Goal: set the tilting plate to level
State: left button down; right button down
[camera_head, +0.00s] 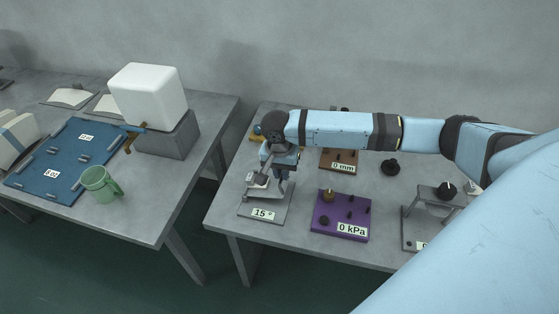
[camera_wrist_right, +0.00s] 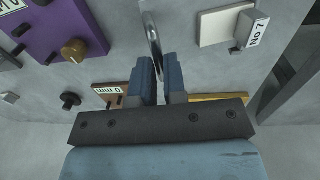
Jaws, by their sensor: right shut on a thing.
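The tilting plate device stands at the near left of the right table. Its grey base (camera_head: 278,212) carries a label (camera_head: 263,213) that reads 15°. A small pale block (camera_head: 258,180) shows above the base. My right gripper (camera_head: 283,182) points down at the device and hides much of its upper part. In the right wrist view, my right gripper (camera_wrist_right: 159,62) is shut on a thin grey metal piece (camera_wrist_right: 151,30) that runs up between the fingertips. The plate's exact angle is hard to make out behind the gripper. My left gripper is not in view.
A purple board (camera_head: 327,216) labelled 0 kPa stands close to the right of the device. A brown block (camera_head: 330,162) labelled 0 mm is behind it. A grey stand (camera_head: 408,225) is further right. The left table holds a green mug (camera_head: 97,184) and a blue board (camera_head: 35,183).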

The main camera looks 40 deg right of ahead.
jog(key=shift+s+d+f+t+y+p, duration=0.25)
jog(key=shift+s+t+y+p, duration=0.2)
jog(key=shift+p, duration=0.6)
jog(key=shift+s+d+f+t+p, duration=0.15)
jog(key=shift+f+p, duration=0.2)
jog(key=shift+p, duration=0.15)
jog(key=shift+s+d+f+t+p, duration=0.15)
jog(key=shift+f+p, duration=0.15)
jog(key=shift+p, duration=0.15)
jog(key=shift+f, duration=0.35)
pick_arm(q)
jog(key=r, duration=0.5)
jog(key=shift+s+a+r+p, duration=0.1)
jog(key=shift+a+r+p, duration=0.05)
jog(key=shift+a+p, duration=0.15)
pick_arm(e)
jog(key=shift+s+d+f, duration=0.1)
jog(key=shift+d+f, duration=0.05)
jog(key=shift+f, duration=0.25)
jog(key=c, duration=1.3)
grip_release()
jog(key=shift+s, duration=0.1)
jog(key=shift+o, duration=0.7)
jog(key=shift+d, duration=0.1)
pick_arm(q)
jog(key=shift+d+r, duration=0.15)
pick_arm(e)
jog(key=shift+r, duration=0.1)
